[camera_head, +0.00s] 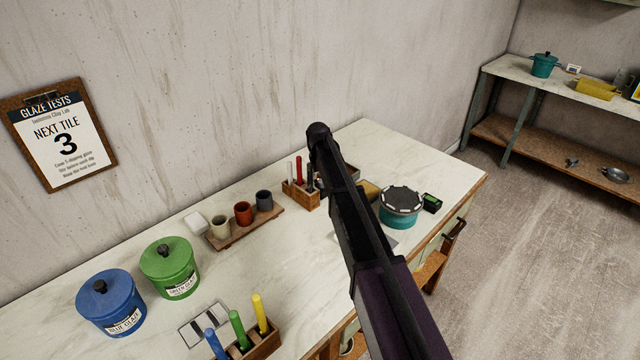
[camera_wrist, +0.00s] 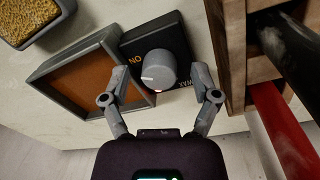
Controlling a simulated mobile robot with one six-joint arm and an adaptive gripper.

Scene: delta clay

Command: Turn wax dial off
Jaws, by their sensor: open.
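The wax dial (camera_wrist: 158,68) is a round grey knob on a black control box (camera_wrist: 178,38) in the wrist view. Orange "ON" lettering shows upside down at its left and white "WAX" lettering at its lower right. A pale mark sits on the knob's left side, and a small reddish glow shows at its lower edge. My gripper (camera_wrist: 160,78) is open, with one finger on each side of the knob. I cannot tell whether either finger touches it. In the head view my arm mostly hides the dial and gripper.
A grey-framed tray with a brown surface (camera_wrist: 62,82) adjoins the control box. A sponge-like block in a dish (camera_wrist: 30,20) lies beyond it. A wooden tool rack (camera_head: 300,196) stands close on the other side. A teal banding wheel (camera_head: 400,210) stands further right.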

